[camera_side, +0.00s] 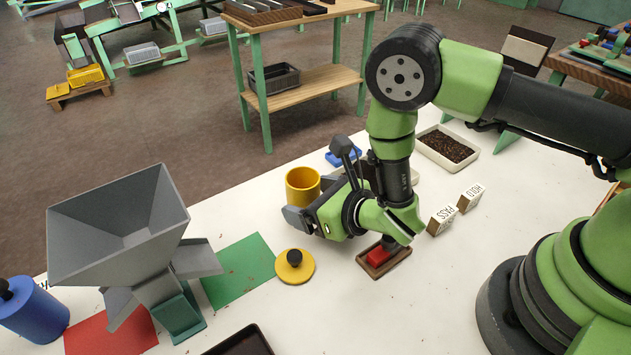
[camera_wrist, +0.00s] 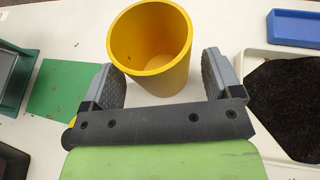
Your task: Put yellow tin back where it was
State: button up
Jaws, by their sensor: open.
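The yellow tin (camera_side: 302,186) stands upright and uncovered on the white table, just beyond my gripper in the side view. In the wrist view the tin (camera_wrist: 150,62) shows a bare inside, with its lower part between the two grey fingers. My gripper (camera_wrist: 160,82) is open, one finger on each side of the tin. Clear gaps show at its sides, so the fingers do not appear to press on it. In the side view my gripper (camera_side: 314,208) is low over the table. A yellow lid (camera_side: 284,272) with a black knob lies on the table nearer the camera.
A green mat (camera_side: 240,277) and red mat (camera_side: 90,340) lie near a grey hopper (camera_side: 118,225). A blue tin (camera_side: 35,315) is at far left. A blue tray (camera_side: 332,158), a tray of dark grains (camera_side: 424,160), a PASS block (camera_side: 441,221) and a HOLD block (camera_side: 470,197) are nearby.

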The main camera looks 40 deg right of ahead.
jog(key=shift+s+d+r, duration=0.2)
jog(key=shift+s+r, duration=0.7)
jog(key=shift+s, duration=0.05)
jog(key=s+d+r+m+g+h, duration=0.1)
jog(key=d+r+m, duration=0.3)
jog(key=r+m, duration=0.7)
jog(key=d+r+m+g+h, duration=0.1)
jog(key=d+r+m, duration=0.2)
jog(key=r+m, duration=0.8)
jog(key=s+d+r+m+g, duration=0.2)
jog(key=s+r+m, duration=0.1)
jog(key=s+m, duration=0.6)
jog(key=s+d+r+m+g, duration=0.1)
jog(key=s+r+m, duration=0.2)
jog(key=s+m, duration=0.5)
jog(key=m, duration=0.4)
jog(key=shift+s+d+g+y, duration=0.3)
jog(key=shift+s+d+g, duration=0.05)
jog(key=shift+s+g, duration=0.05)
